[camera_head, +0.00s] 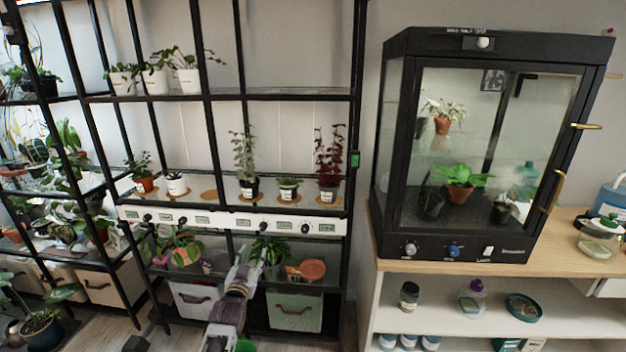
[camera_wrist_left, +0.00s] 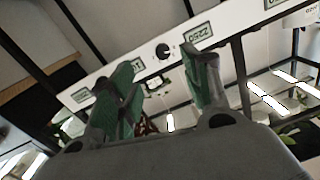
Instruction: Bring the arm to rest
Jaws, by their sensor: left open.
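My left arm (camera_head: 228,308) reaches up from the bottom of the head view, in front of the lower part of the plant rack. Its gripper (camera_head: 254,264) is below the white control strip, in front of the lower plants. In the left wrist view the gripper (camera_wrist_left: 160,82) is open, with its two green-padded fingers apart and nothing between them. The white strip (camera_wrist_left: 150,58) with a black knob and green number displays shows beyond the fingertips. My right gripper is in neither view.
The black rack (camera_head: 210,100) holds potted plants on several shelves. Storage bins (camera_head: 295,312) stand beneath. A glass cabinet (camera_head: 480,150) with plants stands on a wooden-topped counter (camera_head: 560,245) at the right. Open floor shows at the lower left.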

